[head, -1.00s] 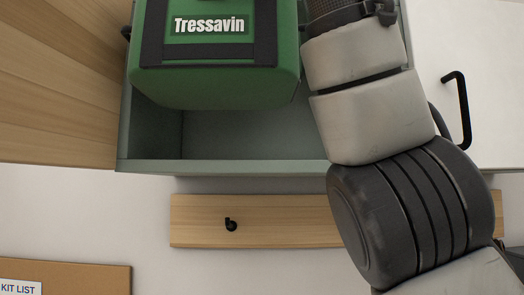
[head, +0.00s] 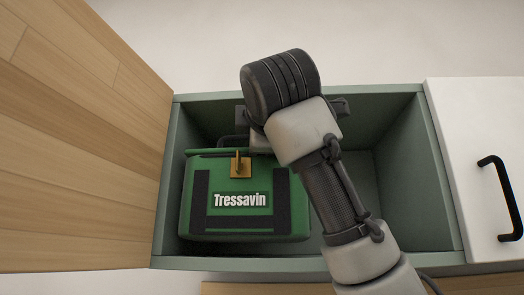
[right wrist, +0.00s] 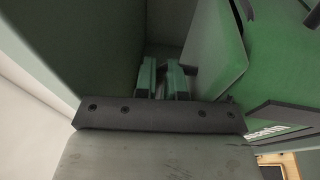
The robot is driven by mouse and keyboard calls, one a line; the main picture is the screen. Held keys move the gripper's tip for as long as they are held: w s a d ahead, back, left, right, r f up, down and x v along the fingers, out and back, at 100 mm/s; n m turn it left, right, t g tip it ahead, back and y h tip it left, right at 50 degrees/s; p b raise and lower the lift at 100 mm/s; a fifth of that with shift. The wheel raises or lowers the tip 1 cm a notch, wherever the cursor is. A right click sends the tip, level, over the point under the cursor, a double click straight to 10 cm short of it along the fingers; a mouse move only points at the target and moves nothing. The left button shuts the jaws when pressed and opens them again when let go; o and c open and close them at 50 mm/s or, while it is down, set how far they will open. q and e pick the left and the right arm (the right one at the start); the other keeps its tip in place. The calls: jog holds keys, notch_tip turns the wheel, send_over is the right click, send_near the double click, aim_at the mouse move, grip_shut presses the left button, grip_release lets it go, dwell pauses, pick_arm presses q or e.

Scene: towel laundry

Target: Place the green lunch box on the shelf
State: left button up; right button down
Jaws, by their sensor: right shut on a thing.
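The green lunch box (head: 240,224), with dark straps, a "Tressavin" label and a brass-coloured clasp, is upright in the left part of the open grey-green shelf compartment (head: 300,265). Its lower edge is close to the compartment floor; whether it touches is unclear. My right arm crosses in front of the compartment. My right gripper (right wrist: 160,78) is at the lunch box's top, shut on it; the fingers are mostly hidden in the head view. The right wrist view shows the green side of the box (right wrist: 275,75) beside the fingers. My left gripper is not in view.
A wooden panel (head: 75,150) stands along the left of the compartment. A white cabinet front (head: 465,150) with a black handle (head: 500,198) is on the right. The compartment's right part is free apart from my arm crossing it. A wooden strip (head: 260,288) lies below.

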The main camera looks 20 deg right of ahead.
jog(key=w+f, duration=0.1)
jog(key=w+d+f, duration=0.1)
jog(key=w, duration=0.1)
jog(key=shift+w+f+p, duration=0.15)
jog(key=shift+p, duration=0.25)
jog(key=c, duration=1.2)
grip_release()
jog(key=shift+s, duration=0.2)
jog(key=shift+s+a+f+b, duration=0.15)
jog(key=shift+s+a+b, duration=0.05)
jog(key=shift+s+b, duration=0.25)
jog(key=b+v, duration=0.5)
jog(key=v, duration=0.6)
